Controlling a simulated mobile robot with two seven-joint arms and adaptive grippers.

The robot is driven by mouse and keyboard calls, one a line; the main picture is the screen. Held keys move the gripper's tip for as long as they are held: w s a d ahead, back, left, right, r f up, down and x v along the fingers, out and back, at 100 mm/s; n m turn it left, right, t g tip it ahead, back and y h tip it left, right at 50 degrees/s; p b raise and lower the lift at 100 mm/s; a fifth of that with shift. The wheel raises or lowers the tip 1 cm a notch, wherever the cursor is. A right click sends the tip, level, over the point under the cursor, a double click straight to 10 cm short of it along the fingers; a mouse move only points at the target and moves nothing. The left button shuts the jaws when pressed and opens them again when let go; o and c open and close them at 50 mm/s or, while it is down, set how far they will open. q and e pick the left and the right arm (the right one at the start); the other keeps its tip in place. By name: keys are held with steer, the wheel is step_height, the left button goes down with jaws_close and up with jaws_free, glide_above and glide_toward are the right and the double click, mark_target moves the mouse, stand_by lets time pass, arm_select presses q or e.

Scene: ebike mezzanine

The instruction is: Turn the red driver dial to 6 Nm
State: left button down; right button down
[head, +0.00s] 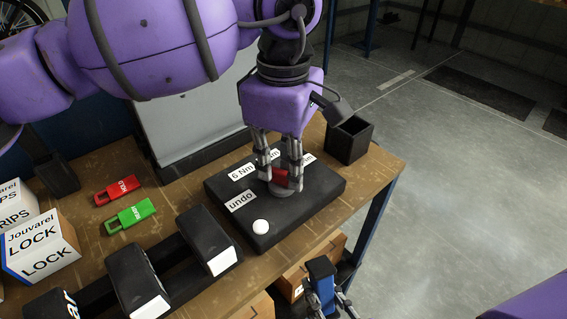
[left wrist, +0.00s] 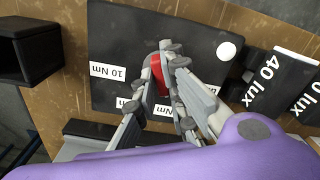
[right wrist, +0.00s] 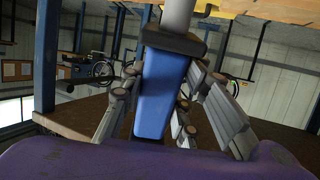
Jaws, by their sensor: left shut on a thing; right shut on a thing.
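The red dial (head: 281,176) sits on a black box (head: 320,196) on the wooden bench; it also shows in the left wrist view (left wrist: 156,68). White labels around it read "undo", "6 Nm" (head: 241,172) and, in the left wrist view, "10 Nm" (left wrist: 108,72); others are partly covered. My left gripper (head: 281,182) points down from above and is shut on the red dial. The fingers hide much of it, so I cannot tell which label it points to. My right gripper (right wrist: 154,105) is shut on a blue handle (right wrist: 163,95) with a dark collar, below the bench edge.
A white round button (head: 261,227) is on the box's near corner. An open black holder (head: 349,139) stands at the bench's right corner. Red (head: 117,190) and green (head: 130,215) tags, black blocks and LOCK boxes (head: 40,245) lie left. The floor at right is clear.

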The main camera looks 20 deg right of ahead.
mark_target(283, 172)
arm_select(q)
steer(key=c, duration=1.8)
jaws_free()
step_height(283, 172, up, 12)
